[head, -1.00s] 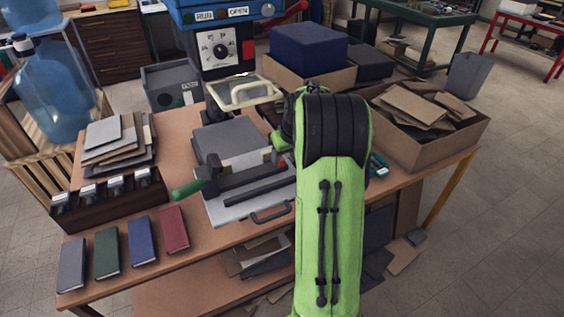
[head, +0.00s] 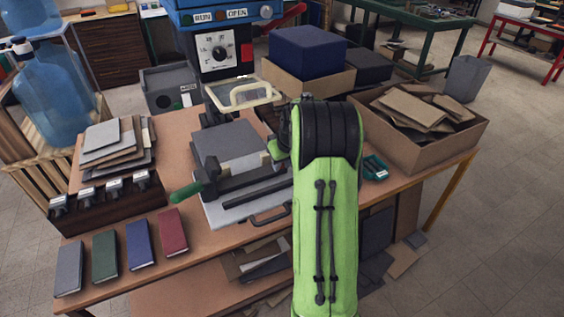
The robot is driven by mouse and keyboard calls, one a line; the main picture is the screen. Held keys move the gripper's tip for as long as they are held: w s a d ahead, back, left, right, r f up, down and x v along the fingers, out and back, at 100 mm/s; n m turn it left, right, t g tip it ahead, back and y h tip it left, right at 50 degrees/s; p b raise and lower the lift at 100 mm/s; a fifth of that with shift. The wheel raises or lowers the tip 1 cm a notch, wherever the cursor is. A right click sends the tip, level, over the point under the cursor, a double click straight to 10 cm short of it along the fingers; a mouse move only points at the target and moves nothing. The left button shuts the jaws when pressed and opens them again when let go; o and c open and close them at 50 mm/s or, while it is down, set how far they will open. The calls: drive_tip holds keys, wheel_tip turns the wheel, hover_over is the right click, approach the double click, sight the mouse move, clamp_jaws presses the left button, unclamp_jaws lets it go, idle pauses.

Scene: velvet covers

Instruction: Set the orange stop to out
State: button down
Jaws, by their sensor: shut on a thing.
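The bench machine has a grey metal bed (head: 222,212) with a dark rail (head: 255,194), and a grey block (head: 228,142) stands on it. A green handle (head: 187,191) sticks out at its left. No orange stop can be made out; my arm covers the right part of the machine. My green arm with its black joint rises in front of the bench. My gripper is hidden behind it, so its fingers and what they hold do not show.
A blue machine head with a dial (head: 219,50) and a cream-handled guard (head: 252,94) stand behind. Coloured books (head: 139,245) and a dark rack (head: 105,203) lie left. A carton of board scraps (head: 393,140) and a teal object (head: 375,168) are right.

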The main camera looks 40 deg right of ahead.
drive_tip(key=shift+s+d+p, duration=0.3)
drive_tip(key=shift+d+p, duration=0.05)
drive_tip(key=shift+d, duration=0.6)
drive_tip(key=shift+s+d+p, duration=0.25)
drive_tip(key=shift+d+p, duration=0.05)
drive_tip(key=shift+d, duration=0.65)
drive_tip(key=c, duration=0.9)
unclamp_jaws()
drive_tip(key=shift+d, duration=0.1)
drive_tip(key=p+v, duration=0.3)
drive_tip(key=v, duration=1.2)
drive_tip(key=shift+s+r, duration=0.2)
drive_tip(key=shift+r, duration=0.15)
